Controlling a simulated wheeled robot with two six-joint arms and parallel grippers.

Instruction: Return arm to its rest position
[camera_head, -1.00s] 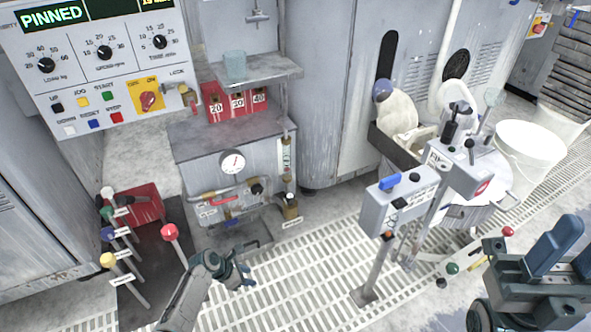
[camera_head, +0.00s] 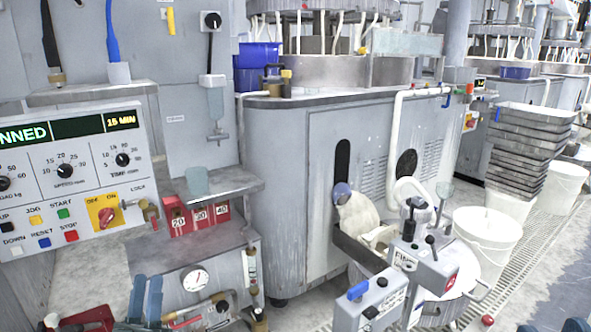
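My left gripper (camera_head: 146,298) shows at the bottom left, in front of the grey cabinet with the round gauge. Its two blue-grey fingers point upward with a narrow gap between them, and nothing shows in the gap. The rest of the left arm is below the frame. At the bottom right edge, only small dark teal tips of what looks like my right gripper (camera_head: 575,325) show. Its opening is hidden below the frame.
A control panel (camera_head: 75,165) stands at left, beside a shelf with a cup (camera_head: 197,181) and red numbered blocks (camera_head: 198,215). A lever post (camera_head: 368,303) stands at lower centre. White buckets (camera_head: 487,238) and stacked trays (camera_head: 528,150) are at right.

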